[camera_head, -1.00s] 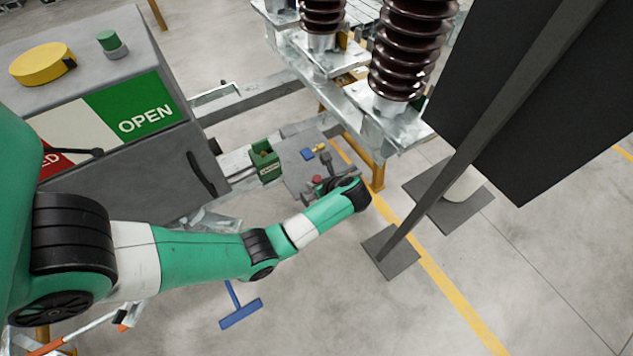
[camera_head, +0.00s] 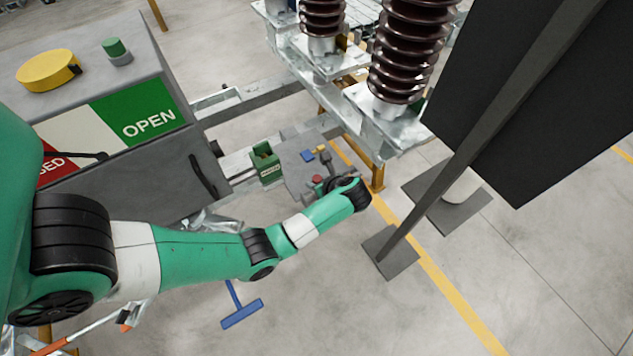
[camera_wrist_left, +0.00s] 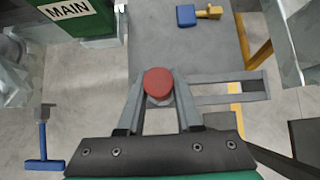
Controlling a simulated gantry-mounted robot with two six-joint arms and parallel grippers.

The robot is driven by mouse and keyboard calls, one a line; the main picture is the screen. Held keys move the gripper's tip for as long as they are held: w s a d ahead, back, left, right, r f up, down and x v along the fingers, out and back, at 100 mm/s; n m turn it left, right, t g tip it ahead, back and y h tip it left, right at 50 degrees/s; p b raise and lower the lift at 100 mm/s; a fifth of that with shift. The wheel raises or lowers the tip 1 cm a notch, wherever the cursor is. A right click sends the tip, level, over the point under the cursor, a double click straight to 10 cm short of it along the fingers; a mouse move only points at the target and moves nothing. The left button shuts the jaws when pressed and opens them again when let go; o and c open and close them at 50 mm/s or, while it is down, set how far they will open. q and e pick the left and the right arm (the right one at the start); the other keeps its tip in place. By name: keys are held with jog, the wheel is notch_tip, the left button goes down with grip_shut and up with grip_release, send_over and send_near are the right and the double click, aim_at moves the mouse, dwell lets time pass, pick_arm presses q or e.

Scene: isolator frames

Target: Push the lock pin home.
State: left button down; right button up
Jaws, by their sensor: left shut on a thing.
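The lock pin appears to be the piece with a round red head (camera_wrist_left: 158,83), seen nearly end-on in the left wrist view. The red head also shows small in the head view (camera_head: 317,180). My left gripper (camera_wrist_left: 159,98) is shut on the red-headed pin, with a finger on each side just below the head. In the head view the left gripper (camera_head: 324,187) is small and partly hidden by its own wrist. A grey slotted bar (camera_wrist_left: 228,91) lies to the right of the pin. The pin's shank and its hole are hidden. My right gripper is not in view.
A green box labelled MAIN (camera_head: 265,164) stands left of the gripper. A blue piece (camera_wrist_left: 186,16) and a yellow piece (camera_wrist_left: 209,12) lie on the grey plate beyond. A dark panel on a post (camera_head: 450,165) stands to the right. A blue T-shaped piece (camera_head: 241,313) is below the arm.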

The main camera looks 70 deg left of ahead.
aim_at(317, 178)
pick_arm(q)
jog(key=shift+r+p, duration=2.45)
jog(key=shift+r, duration=0.35)
jog(key=shift+d, duration=0.1)
